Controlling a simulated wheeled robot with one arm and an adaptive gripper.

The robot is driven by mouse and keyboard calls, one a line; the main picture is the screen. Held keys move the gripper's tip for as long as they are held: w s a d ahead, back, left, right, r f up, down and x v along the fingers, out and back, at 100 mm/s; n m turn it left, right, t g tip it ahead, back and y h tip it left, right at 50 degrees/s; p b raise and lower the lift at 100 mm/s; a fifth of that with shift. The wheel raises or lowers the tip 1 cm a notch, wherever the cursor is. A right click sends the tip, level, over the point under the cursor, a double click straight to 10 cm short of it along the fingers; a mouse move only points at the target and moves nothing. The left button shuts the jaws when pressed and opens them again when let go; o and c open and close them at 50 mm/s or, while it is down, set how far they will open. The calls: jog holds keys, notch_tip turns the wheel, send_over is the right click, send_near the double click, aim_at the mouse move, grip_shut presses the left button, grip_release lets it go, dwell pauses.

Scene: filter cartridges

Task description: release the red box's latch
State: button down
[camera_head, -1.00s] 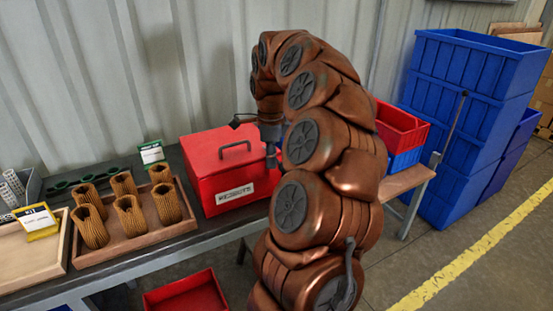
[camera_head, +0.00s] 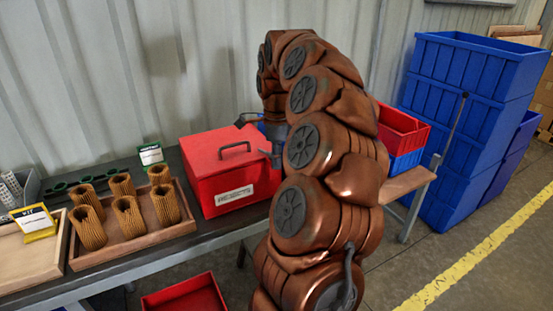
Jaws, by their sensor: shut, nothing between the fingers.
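The red box (camera_head: 215,178) stands on the workbench with its lid down. It has a dark handle (camera_head: 235,149) on top and a white label (camera_head: 235,195) on its front. My gripper (camera_head: 272,157) is at the box's right side, pointing toward it, shut and with nothing seen between its fingers. My arm hides most of the gripper and the box's right side. I cannot make out the latch, and I cannot tell whether the fingertips touch the box.
A wooden tray (camera_head: 137,243) of several tan pleated cartridges (camera_head: 128,216) stands left of the box. A red bin (camera_head: 186,297) is below the bench front. Red (camera_head: 401,128) and blue crates (camera_head: 467,120) stand at the right.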

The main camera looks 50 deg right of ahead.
jog(key=shift+s+d+b, duration=0.2)
jog(key=shift+d+b, duration=0.15)
jog(key=shift+d, duration=1.15)
jog(key=shift+w+d, duration=0.2)
jog(key=shift+d, duration=0.4)
